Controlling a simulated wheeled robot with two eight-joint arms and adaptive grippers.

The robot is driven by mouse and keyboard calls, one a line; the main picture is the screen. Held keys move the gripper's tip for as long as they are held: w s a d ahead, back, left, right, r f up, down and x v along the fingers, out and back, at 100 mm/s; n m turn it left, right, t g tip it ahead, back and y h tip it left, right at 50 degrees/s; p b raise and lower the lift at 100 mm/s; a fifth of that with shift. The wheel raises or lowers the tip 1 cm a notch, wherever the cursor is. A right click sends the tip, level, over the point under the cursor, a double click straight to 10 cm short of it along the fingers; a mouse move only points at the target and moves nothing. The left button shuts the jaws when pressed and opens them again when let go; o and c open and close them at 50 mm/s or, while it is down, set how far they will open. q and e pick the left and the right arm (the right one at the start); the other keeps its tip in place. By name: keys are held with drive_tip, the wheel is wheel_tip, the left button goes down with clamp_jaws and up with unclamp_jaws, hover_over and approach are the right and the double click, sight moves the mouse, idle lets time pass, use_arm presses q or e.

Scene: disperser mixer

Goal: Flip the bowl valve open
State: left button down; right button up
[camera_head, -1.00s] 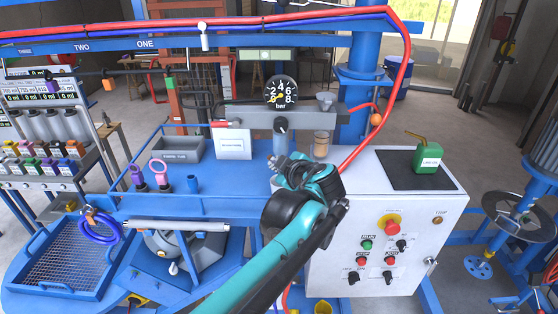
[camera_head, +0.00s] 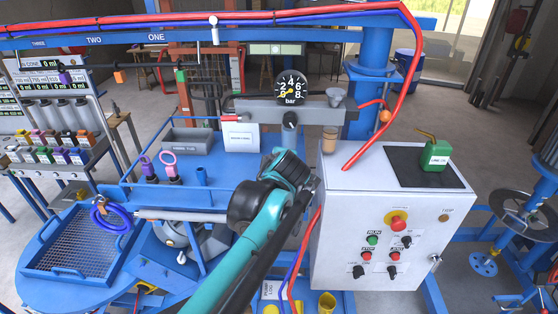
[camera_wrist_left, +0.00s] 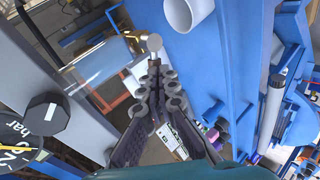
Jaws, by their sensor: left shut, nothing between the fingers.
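The air unit has a round gauge (camera_head: 290,88) above a dark knob (camera_head: 290,120). In the left wrist view the clear bowl (camera_wrist_left: 100,62) hangs off the grey manifold, with a brass-coloured fitting (camera_wrist_left: 134,41) and a small pale round-ended piece (camera_wrist_left: 154,43) at its end. I take this end piece for the bowl valve. My left gripper (camera_wrist_left: 155,68) is shut and empty, its tips right beside that piece; I cannot tell whether they touch. In the head view my left wrist hides the bowl's lower end and the fingers. My right gripper is not in view.
A second bowl with amber contents (camera_head: 330,139) hangs to the right. The white control cabinet (camera_head: 340,240) stands right of my arm, with a green can (camera_head: 436,155) on top. A red hose (camera_head: 375,120) hangs close by. The blue rail (camera_wrist_left: 232,60) is near the gripper.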

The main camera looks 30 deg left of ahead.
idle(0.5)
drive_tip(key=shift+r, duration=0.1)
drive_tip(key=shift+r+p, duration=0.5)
drive_tip(key=shift+p, duration=0.1)
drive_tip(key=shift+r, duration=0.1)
